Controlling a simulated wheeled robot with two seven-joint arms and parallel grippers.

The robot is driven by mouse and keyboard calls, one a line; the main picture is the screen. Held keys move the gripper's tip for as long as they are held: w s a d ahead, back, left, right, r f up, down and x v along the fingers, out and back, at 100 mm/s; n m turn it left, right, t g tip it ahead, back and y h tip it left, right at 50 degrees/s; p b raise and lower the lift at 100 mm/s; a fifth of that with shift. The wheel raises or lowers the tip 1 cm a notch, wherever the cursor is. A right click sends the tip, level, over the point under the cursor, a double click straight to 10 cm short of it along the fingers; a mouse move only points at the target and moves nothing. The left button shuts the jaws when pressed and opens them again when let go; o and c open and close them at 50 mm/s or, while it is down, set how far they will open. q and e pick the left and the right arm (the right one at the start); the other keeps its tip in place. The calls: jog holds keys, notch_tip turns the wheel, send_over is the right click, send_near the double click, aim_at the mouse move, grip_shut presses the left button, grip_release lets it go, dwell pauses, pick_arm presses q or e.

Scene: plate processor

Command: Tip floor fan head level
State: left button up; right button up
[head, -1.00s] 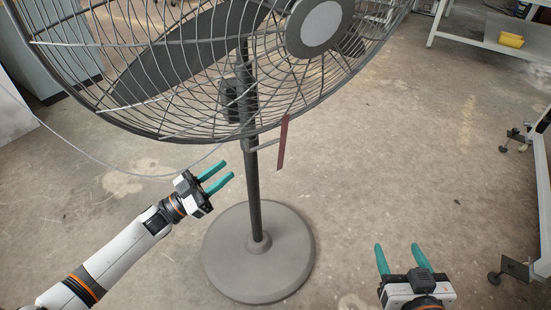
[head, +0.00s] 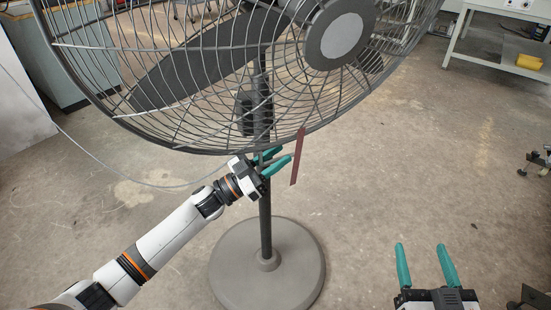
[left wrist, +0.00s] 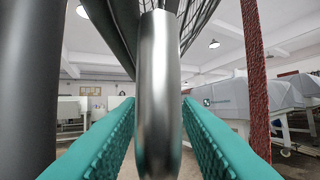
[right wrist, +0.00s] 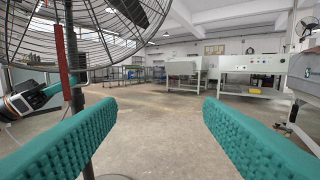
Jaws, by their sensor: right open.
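The floor fan's round cage head (head: 215,75) fills the top of the head view, tilted, on a dark pole (head: 265,225) with a round grey base (head: 230,270). A dark red strip (head: 298,160) hangs below the cage. My left gripper (head: 284,154) is under the cage's lower edge beside the pole. In the left wrist view a shiny metal bar (left wrist: 158,60) stands between its open teal fingers; contact is not clear. The red strip also shows there (left wrist: 256,80). My right gripper (head: 421,247) is open and empty, apart from the fan at the lower right.
A thin cable (head: 80,150) curves past the fan's left side. A grey cabinet (head: 65,60) stands at the upper left. A table with a yellow bin (head: 529,62) is at the upper right.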

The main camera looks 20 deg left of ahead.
pick_arm(q)
grip_shut()
jog(key=s+d+r+n+t+y+p, duration=0.1)
jog(key=s+d+r+n+y+p, duration=0.1)
jog(key=p, duration=0.7)
jog(key=s+d+r+n, duration=0.1)
jog(key=s+d+n, duration=0.1)
jog(key=d, duration=0.1)
jog(key=shift+s+r+n+t+p, duration=0.3)
jog(key=shift+s+r+n+t, duration=0.05)
jog(key=shift+s+n+t, duration=0.05)
pick_arm(e)
jog(key=s+d+f+g+h, duration=0.2)
jog(key=s+f+g, duration=0.4)
jog(key=f, duration=0.3)
jog(key=s+d+f+g+h, duration=0.2)
jog(key=s+d+f+g, duration=0.2)
jog(key=s+f+g, duration=0.3)
notch_tip(320, 180, down, 4)
jog(key=shift+r+m+g, duration=0.25)
jog(key=shift+m+g, duration=0.15)
jog(key=shift+g, duration=0.7)
jog(key=shift+s, duration=0.1)
